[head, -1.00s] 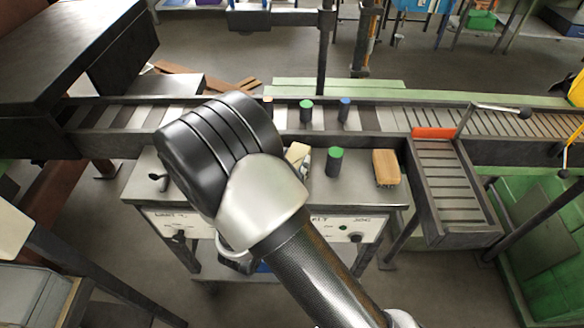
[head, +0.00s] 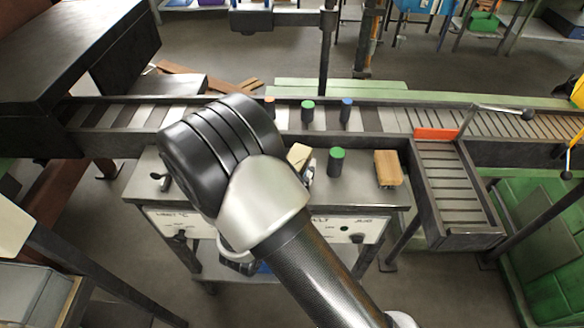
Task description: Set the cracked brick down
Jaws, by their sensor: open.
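A pale cream brick (head: 299,154) lies on the grey control bench (head: 360,192), partly hidden behind my arm. I cannot see a crack on it. A tan brick (head: 388,167) lies at the right of the bench top, also with no crack that I can make out. My gripper (head: 309,175) shows only as a small metal sliver beside the pale brick, past my wrist. It is open; my arm hides most of it, and I cannot tell whether it touches the brick.
A dark green-topped cylinder (head: 336,161) stands between the two bricks. Behind the bench runs a roller conveyor (head: 375,120) carrying green-topped (head: 307,111) and blue-topped (head: 346,110) cylinders. A side chute (head: 446,187) with an orange strip (head: 436,133) adjoins the bench's right.

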